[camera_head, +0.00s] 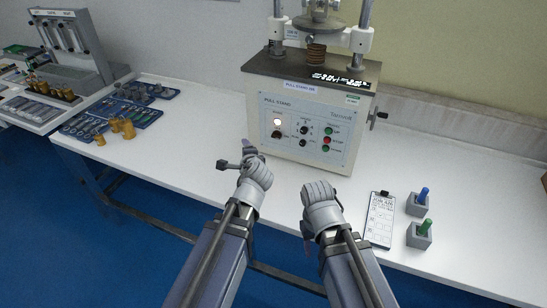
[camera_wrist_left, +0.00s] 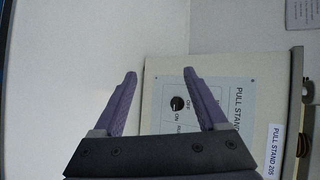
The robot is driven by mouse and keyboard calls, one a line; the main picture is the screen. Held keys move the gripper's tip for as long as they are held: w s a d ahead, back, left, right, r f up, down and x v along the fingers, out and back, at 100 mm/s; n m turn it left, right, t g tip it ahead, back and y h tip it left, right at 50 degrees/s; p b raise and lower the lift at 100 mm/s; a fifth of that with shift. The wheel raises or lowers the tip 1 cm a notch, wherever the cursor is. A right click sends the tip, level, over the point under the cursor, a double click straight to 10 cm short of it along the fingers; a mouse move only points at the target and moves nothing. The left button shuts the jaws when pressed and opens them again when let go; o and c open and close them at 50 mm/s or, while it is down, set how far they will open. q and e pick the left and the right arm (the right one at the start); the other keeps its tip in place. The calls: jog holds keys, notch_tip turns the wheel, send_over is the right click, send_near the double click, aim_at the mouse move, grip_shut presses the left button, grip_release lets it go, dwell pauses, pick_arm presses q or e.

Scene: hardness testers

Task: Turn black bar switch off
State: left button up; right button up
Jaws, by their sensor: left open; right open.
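The black bar switch (camera_head: 277,134) is on the lower left of the pull stand's front panel (camera_head: 310,148), under a lit white lamp (camera_head: 278,121). In the left wrist view the switch (camera_wrist_left: 178,103) shows as a round black knob beside OFF and ON labels; its exact setting is too small to tell. My left gripper (camera_head: 247,147) is open in front of the panel's left side, apart from the switch. Its fingers (camera_wrist_left: 160,75) frame the switch, which lies nearer the right finger. My right gripper (camera_head: 307,238) is open and low at the table's front, its fingers mostly hidden by the wrist.
Green and red buttons (camera_head: 327,140) and small black knobs (camera_head: 304,130) sit right of the switch. A clipboard (camera_head: 381,219) and two grey blocks with blue and green handles (camera_head: 419,204) lie at right. Blue trays (camera_head: 110,119) with brass parts lie at left. The table between is clear.

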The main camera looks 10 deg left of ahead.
pick_arm(q)
jog(key=w+m+t+h+b, duration=0.2)
jog(key=w+m+t+b, duration=0.25)
jog(key=m, duration=0.35)
jog(key=m+t+h+b, duration=0.1)
jog(key=m+h+b, duration=0.6)
jog(key=m, duration=0.9)
send_near(275, 137)
jog(key=shift+w, duration=0.3)
pick_arm(e)
notch_tip(275, 137, down, 14)
jog(key=shift+r, duration=0.2)
pick_arm(q)
jog(key=x, duration=0.7)
jog(key=shift+w+d, duration=0.15)
jog(key=shift+w, duration=0.2)
grip_shut()
